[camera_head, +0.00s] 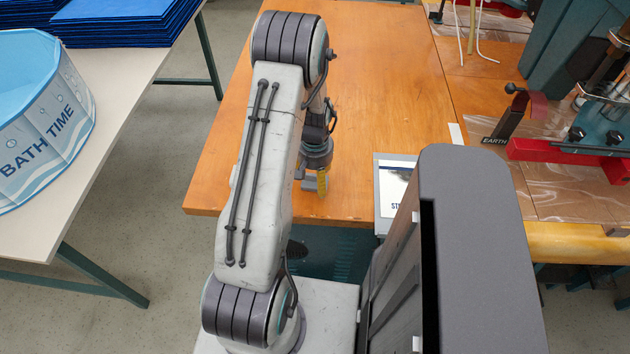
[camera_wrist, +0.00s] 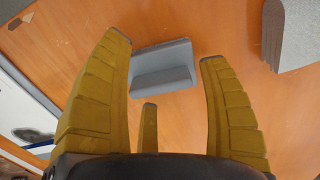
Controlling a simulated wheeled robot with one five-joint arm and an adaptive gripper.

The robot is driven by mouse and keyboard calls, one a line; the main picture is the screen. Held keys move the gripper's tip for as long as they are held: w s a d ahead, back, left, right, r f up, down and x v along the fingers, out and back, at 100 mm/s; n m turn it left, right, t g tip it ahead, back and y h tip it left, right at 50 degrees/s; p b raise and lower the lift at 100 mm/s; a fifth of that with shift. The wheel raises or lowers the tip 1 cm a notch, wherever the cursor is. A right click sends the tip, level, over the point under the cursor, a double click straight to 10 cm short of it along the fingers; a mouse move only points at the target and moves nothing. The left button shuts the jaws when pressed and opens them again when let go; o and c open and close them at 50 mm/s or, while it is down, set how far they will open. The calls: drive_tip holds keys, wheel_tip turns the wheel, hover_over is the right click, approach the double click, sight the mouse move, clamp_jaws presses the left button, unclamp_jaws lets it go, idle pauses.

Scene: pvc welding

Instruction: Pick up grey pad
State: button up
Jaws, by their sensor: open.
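The grey pad (camera_wrist: 163,68) lies on the orange wooden table and looks like a small block with a raised step. In the wrist view it sits ahead of and between the yellow fingers of my gripper (camera_wrist: 166,46). The fingers are spread and nothing is held between them. In the head view my gripper (camera_head: 322,183) points down near the table's front edge, with a grey piece (camera_head: 309,183) beside its yellow finger. My arm hides part of the table there. I cannot tell the exact height of the fingertips above the pad.
Red and green machinery (camera_head: 585,130) is at the far right. A pale table (camera_head: 130,75) at left holds a "Bath Time" tub (camera_head: 45,120) and blue sheets (camera_head: 125,22). The orange table (camera_head: 385,80) is clear behind my gripper.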

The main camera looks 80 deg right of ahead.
clamp_jaws()
idle(0.5)
